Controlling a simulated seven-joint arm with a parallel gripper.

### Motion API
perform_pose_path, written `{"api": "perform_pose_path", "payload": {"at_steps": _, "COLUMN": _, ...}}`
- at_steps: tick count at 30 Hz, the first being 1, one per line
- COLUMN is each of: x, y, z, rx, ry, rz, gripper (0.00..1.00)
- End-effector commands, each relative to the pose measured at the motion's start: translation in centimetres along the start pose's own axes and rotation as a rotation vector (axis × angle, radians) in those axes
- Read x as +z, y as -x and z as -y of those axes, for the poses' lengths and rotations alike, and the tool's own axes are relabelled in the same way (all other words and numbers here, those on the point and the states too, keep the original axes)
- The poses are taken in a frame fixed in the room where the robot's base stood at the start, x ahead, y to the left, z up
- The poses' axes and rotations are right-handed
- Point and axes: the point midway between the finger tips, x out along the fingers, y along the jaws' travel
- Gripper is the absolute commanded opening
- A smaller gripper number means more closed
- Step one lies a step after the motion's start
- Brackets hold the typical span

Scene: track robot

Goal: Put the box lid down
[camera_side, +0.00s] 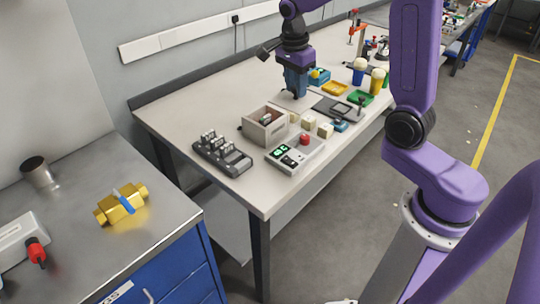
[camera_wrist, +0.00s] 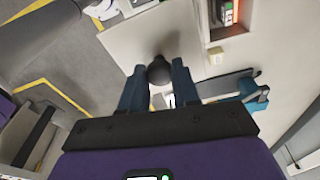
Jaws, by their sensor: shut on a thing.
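My gripper (camera_side: 297,93) points down over the table behind the open box. In the wrist view its blue fingers (camera_wrist: 159,72) are shut on the dark round knob of the box lid. The lid (camera_wrist: 137,38) is a flat pale plate beneath the fingers. In the side view the lid blends with the tabletop, and I cannot tell whether it touches the table. The beige wooden box (camera_side: 262,130) stands open, with a small dark and red thing inside. Part of the box also shows at the top right of the wrist view (camera_wrist: 213,38).
Near the box are a dark rack (camera_side: 222,155), a control panel with a red button (camera_side: 296,152) and several pale cubes (camera_side: 309,121). A dark flat device (camera_side: 332,108) lies right of my gripper. Coloured trays (camera_side: 335,88) and cups stand beyond. Bare tabletop lies left of the gripper.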

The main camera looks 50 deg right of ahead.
Motion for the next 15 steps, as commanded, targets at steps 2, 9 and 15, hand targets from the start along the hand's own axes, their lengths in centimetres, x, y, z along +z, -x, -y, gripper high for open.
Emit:
{"api": "perform_pose_path", "payload": {"at_steps": 2, "x": 0.9, "y": -0.3, "z": -0.6, "rx": -0.007, "ry": 0.074, "rz": 0.0, "gripper": 0.0}}
{"api": "perform_pose_path", "payload": {"at_steps": 9, "x": 4.4, "y": -1.5, "z": -3.2, "rx": -0.047, "ry": 0.405, "rz": 0.001, "gripper": 0.0}}
{"api": "perform_pose_path", "payload": {"at_steps": 15, "x": 6.8, "y": -2.5, "z": -6.2, "rx": -0.081, "ry": 0.694, "rz": 0.002, "gripper": 0.0}}
